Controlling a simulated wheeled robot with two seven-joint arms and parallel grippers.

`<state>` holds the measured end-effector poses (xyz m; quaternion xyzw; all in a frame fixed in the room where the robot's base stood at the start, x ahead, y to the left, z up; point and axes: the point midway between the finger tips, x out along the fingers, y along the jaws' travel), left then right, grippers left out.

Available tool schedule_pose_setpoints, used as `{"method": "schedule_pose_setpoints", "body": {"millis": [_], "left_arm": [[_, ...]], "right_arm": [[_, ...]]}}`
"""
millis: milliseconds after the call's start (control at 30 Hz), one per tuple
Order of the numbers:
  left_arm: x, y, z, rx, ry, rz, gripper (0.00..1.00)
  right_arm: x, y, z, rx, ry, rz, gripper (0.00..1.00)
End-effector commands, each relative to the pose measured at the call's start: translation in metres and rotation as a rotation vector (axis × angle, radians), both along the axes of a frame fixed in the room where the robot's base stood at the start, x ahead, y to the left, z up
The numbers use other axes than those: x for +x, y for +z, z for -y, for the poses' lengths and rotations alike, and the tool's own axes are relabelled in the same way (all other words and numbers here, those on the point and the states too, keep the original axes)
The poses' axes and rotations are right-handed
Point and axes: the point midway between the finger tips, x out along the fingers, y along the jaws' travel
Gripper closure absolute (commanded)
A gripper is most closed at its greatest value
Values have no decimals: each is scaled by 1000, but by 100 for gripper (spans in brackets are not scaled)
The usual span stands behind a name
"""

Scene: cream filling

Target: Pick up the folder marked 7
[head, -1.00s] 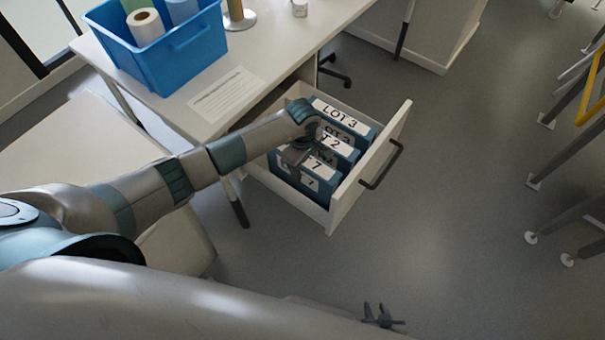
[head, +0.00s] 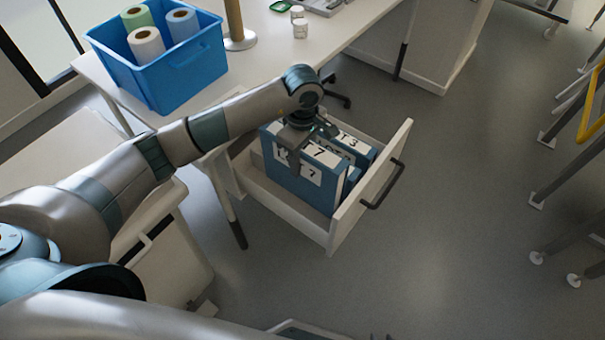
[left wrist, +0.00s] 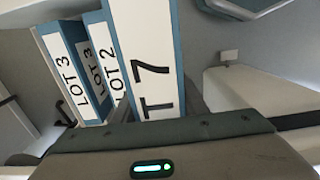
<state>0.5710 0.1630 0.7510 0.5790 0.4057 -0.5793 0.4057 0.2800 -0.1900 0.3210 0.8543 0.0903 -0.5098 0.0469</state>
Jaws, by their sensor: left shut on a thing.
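The folder marked 7 (head: 305,180) is blue with white labels and stands upright, raised above the other folders at the drawer's near side. My left gripper (head: 297,150) is shut on its top edge. In the left wrist view the folder marked 7 (left wrist: 150,60) fills the middle, its spine label close to the gripper (left wrist: 165,110). The folders marked LOT 2 (left wrist: 110,62) and LOT 3 (left wrist: 65,72) stand beside it to the left, apart from the gripper. My right gripper is not in view.
The open white drawer (head: 345,215) holds the other folders; its front has a dark handle (head: 383,185). A desk above bears a blue bin (head: 175,70) with paper rolls, a post and small jars. Grey floor to the right of the drawer is clear.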

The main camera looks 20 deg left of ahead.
Motion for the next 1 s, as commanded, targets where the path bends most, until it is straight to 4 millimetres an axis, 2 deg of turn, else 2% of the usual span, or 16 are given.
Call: {"method": "schedule_pose_setpoints", "body": {"millis": [100,300,1000], "left_arm": [[1,19,0,0,-1,4,98],[0,35,0,0,0,2,98],[0,38,0,0,0,1,98]], "right_arm": [[-2,-3,3,-6,-2,-19,69],[-5,-5,6,-11,-5,-39,69],[-6,-5,6,-12,-6,-42,71]]}}
